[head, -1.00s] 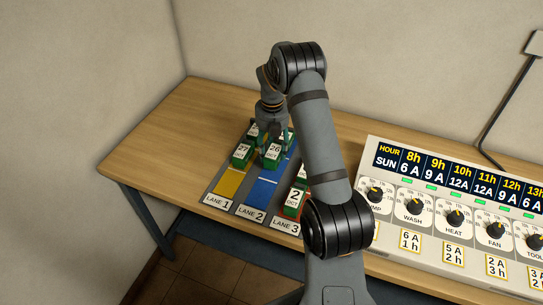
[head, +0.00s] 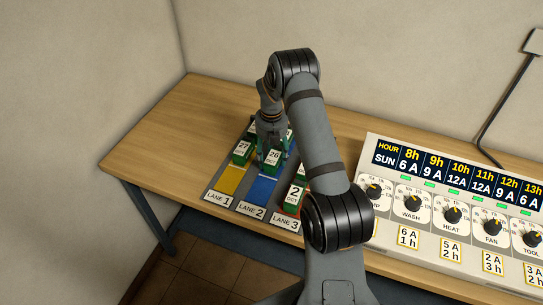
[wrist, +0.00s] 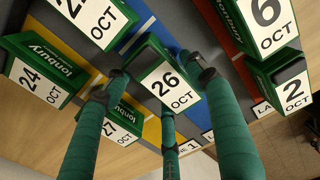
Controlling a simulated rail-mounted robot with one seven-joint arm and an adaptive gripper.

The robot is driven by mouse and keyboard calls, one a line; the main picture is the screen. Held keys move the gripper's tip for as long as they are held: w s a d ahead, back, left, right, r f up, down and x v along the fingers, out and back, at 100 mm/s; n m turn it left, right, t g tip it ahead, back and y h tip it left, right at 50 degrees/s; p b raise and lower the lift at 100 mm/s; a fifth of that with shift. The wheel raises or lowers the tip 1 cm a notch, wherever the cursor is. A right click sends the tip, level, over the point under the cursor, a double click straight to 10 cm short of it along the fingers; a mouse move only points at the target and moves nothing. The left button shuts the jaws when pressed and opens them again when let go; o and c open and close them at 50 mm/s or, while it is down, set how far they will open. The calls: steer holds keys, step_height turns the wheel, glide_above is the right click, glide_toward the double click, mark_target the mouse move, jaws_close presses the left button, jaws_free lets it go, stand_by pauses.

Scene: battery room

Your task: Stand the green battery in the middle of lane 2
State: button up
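Several green batteries with white date labels stand on the lanes, so I cannot tell from colour alone which one is meant. The battery labelled 26 OCT (head: 273,157) stands on blue lane 2 (head: 264,188); it also shows in the wrist view (wrist: 170,86). My gripper (head: 271,150) is over it, pointing down. In the wrist view its green fingers (wrist: 157,78) are spread around this battery; firm contact is not visible. The 27 OCT battery (head: 241,151) stands on yellow lane 1 (head: 229,180). The 2 OCT battery (head: 295,197) stands on lane 3.
A control panel with knobs (head: 452,214) is on the right. The wooden table (head: 165,135) is clear on the left.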

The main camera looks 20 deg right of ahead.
mark_target(272, 154)
steer(key=shift+o, duration=0.8)
step_height(272, 154, up, 12)
steer(key=b, duration=0.1)
steer(key=shift+r, duration=0.15)
step_height(272, 154, down, 12)
steer(key=shift+s+p, duration=0.1)
steer(key=shift+p, duration=0.6)
steer(key=shift+w+r, duration=0.2)
steer(key=shift+w, duration=0.05)
steer(key=shift+s+r+b, duration=0.15)
steer(key=shift+r+b, duration=0.45)
steer(key=shift+r, duration=0.55)
